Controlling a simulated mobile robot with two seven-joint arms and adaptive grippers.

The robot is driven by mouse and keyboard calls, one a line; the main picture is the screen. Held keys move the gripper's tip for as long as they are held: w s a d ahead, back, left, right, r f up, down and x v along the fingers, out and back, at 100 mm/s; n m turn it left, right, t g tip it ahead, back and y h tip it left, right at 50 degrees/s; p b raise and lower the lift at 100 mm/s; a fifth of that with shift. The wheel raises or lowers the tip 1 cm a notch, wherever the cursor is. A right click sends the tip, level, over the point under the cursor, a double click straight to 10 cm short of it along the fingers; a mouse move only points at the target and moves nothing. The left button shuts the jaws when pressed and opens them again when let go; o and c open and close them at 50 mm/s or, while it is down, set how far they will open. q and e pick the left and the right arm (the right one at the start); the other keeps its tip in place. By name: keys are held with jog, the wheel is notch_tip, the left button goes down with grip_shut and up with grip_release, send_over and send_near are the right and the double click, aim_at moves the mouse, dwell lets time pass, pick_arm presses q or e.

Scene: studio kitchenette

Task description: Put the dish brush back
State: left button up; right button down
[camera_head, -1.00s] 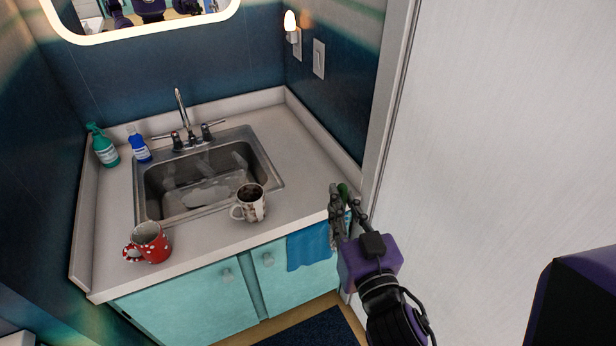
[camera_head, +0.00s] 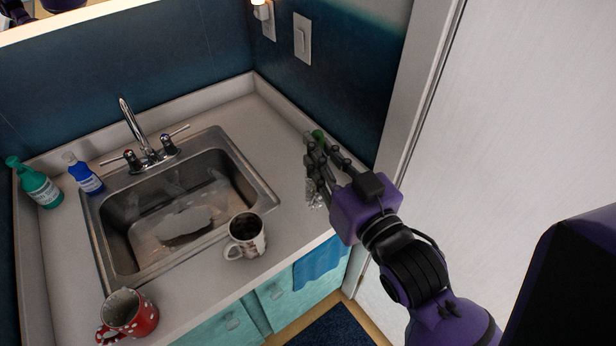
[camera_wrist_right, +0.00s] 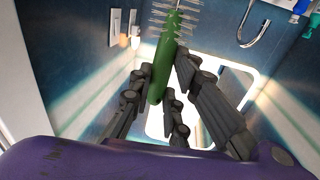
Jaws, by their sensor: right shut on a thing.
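The dish brush has a green handle and pale bristles. In the head view a bit of its green handle (camera_head: 319,136) shows above my right gripper's fingers, and pale bristles show below them. My right gripper (camera_head: 317,165) is shut on the brush, over the counter's right end, right of the sink. In the right wrist view the green handle (camera_wrist_right: 161,72) lies between the dark fingers, with the bristles at the top of the picture. My fingers hide part of the brush in the head view. My left gripper is not in view.
A patterned white mug (camera_head: 246,240) stands at the sink's front right corner. A red dotted mug (camera_head: 130,318) stands front left. The steel sink (camera_head: 262,190) has a faucet (camera_head: 133,125) behind it. Green (camera_head: 40,188) and blue (camera_head: 86,178) bottles stand left. A wall rises right of the counter.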

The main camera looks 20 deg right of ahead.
aim_at(314, 198)
jog(key=w+d+f, duration=0.3)
jog(key=w+f, duration=0.9)
jog(key=shift+w+f, duration=0.35)
jog(key=shift+w, duration=0.05)
jog(key=c, duration=2.1)
grip_release()
jog(key=shift+f, duration=0.1)
jog(key=o, duration=0.5)
jog(key=shift+c, duration=0.2)
pick_arm(q)
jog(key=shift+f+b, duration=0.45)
jog(key=shift+b, duration=0.25)
pick_arm(e)
jog(key=s+d, duration=0.2)
jog(key=s, duration=0.9)
jog(key=shift+s+d, duration=0.25)
jog(key=shift+s, duration=0.15)
